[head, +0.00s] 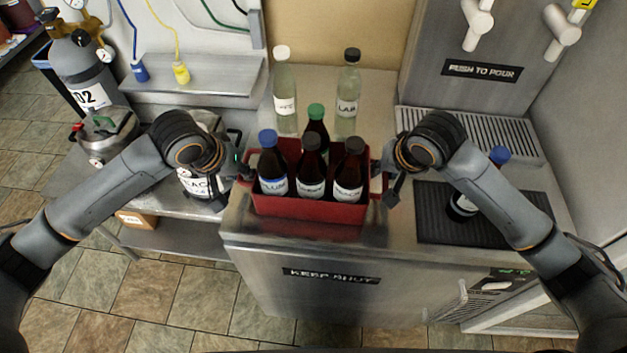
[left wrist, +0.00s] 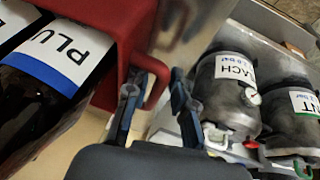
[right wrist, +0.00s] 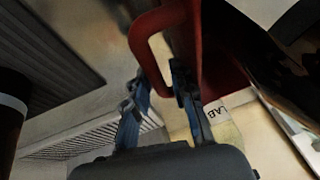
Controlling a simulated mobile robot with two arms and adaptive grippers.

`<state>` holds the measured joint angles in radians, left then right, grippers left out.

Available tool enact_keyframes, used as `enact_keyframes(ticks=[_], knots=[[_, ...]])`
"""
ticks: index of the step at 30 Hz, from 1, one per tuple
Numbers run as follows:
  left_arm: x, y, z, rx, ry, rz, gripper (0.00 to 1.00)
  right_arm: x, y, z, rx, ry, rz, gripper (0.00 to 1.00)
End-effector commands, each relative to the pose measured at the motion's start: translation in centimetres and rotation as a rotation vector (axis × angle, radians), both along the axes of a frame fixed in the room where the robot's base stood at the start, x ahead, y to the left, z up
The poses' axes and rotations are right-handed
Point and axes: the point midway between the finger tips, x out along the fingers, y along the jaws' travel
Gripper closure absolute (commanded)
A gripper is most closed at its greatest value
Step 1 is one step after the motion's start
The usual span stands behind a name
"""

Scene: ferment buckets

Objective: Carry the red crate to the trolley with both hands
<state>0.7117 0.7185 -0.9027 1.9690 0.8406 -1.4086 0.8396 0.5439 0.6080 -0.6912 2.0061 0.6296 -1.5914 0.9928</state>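The red crate (head: 310,208) sits on the steel counter near its front edge, with several dark bottles in it. It has a handle at each end. My left gripper (head: 240,172) is at the crate's left end; in the left wrist view its fingers (left wrist: 155,95) are apart, with the red handle (left wrist: 150,68) at the left finger. My right gripper (head: 384,178) is at the right end; in the right wrist view its fingers (right wrist: 160,88) are apart, with the handle (right wrist: 142,50) reaching between them. I cannot identify the trolley for certain.
Two clear bottles (head: 285,95) (head: 348,95) stand behind the crate. A low steel stand (head: 170,205) with kegs is left of the counter. Tiled floor (head: 140,285) is open in front.

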Motion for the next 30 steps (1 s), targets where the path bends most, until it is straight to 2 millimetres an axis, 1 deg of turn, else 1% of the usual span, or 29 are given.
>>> enact_keyframes(ticks=[1,4,5,14,15,23,30], knots=[[0.0,0.0,0.0,0.000,0.000,0.000,0.78,0.0,0.0,0.0,0.000,0.000,0.000,0.78],[0.0,0.0,0.0,0.000,0.000,0.000,0.98,0.0,0.0,0.0,0.000,0.001,0.000,0.98],[0.0,0.0,0.0,0.000,0.000,0.000,1.00,0.0,0.0,0.0,0.000,0.001,0.000,1.00],[0.0,0.0,0.0,0.001,0.000,0.000,1.00,0.0,0.0,0.0,0.000,0.001,0.000,1.00],[0.2,0.0,0.5,-0.004,-0.009,0.000,1.00,0.2,0.0,0.4,0.003,-0.008,-0.001,1.00],[0.2,0.0,0.9,-0.003,-0.009,0.000,1.00,0.2,0.0,0.8,0.003,-0.007,-0.001,1.00],[0.2,0.0,2.3,-0.003,-0.009,0.000,1.00,0.2,0.0,2.2,0.002,-0.007,-0.001,1.00]])
